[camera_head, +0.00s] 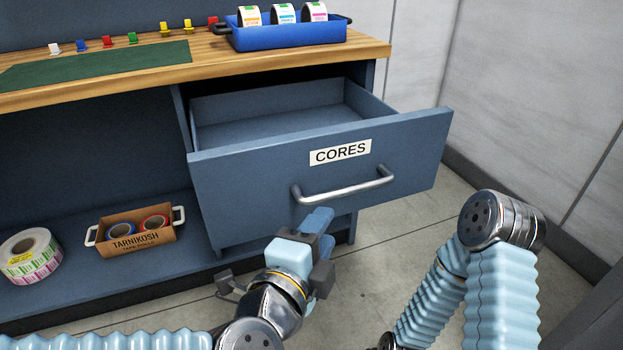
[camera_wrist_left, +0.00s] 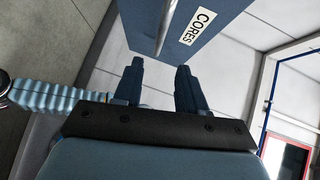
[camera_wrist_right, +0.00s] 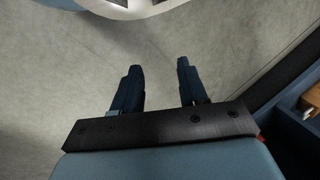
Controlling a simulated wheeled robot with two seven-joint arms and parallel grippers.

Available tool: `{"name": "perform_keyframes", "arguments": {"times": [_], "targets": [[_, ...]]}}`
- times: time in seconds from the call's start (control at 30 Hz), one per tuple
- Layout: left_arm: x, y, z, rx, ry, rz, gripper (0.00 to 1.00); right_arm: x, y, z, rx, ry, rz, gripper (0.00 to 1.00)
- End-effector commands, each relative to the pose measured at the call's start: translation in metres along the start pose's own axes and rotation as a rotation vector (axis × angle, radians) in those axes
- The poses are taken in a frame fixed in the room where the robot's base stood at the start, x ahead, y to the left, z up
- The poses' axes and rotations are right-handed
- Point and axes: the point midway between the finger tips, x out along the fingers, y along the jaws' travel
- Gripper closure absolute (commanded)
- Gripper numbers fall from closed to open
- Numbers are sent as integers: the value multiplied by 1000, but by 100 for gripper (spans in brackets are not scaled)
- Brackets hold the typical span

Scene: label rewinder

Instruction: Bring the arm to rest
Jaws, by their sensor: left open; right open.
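My left gripper (camera_head: 318,224) is in front of the open drawer (camera_head: 270,192), just below its metal handle (camera_head: 343,188). In the left wrist view its two fingers (camera_wrist_left: 156,82) are apart with nothing between them, and the drawer front with the CORES label (camera_wrist_left: 202,22) is beyond them. In the right wrist view the right gripper's fingers (camera_wrist_right: 158,80) are apart and empty above the grey floor.
The drawer sticks out from the workbench (camera_head: 215,68) and looks empty where its inside shows. A blue bin (camera_head: 290,35) with label rolls stands on the bench top. A cardboard box (camera_head: 135,238) and a label roll (camera_head: 30,256) sit on the lower shelf. Floor right of the drawer is clear.

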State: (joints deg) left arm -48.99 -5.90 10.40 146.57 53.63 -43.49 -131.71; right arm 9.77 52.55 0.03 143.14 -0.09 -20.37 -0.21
Motion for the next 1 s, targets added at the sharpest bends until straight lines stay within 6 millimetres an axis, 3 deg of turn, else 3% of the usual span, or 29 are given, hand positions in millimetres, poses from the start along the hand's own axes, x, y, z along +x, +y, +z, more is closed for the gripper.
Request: {"name": "perform_keyframes", "arguments": {"times": [0.13, 0.23, 0.37, 0.47, 0.6, 0.7, 0.83, 1.0], "targets": [[10, 8, 7, -43, -14, 32, 59, -3, -1, 0, 0, 0, 0, 57], [35, 35, 26, -177, -55, 120, 59, -10, -5, 0, -2, -2, -1, 57], [71, 108, 76, -506, -181, 312, 59, -23, -11, 1, -4, -4, -4, 57], [78, 181, 119, -827, -339, 470, 59, -33, -16, 2, -7, -6, -6, 57], [50, 284, 165, -1292, -637, 652, 59, -45, -23, 4, -10, -10, -9, 57], [15, 343, 178, -1574, -865, 737, 59, -52, -27, 4, -13, -12, -10, 57], [-25, 391, 180, -1820, -1100, 795, 59, -57, -30, 5, -15, -14, -12, 57], [-46, 413, 177, -1946, -1236, 812, 59, -58, -31, 5, -15, -14, -13, 57]]}}
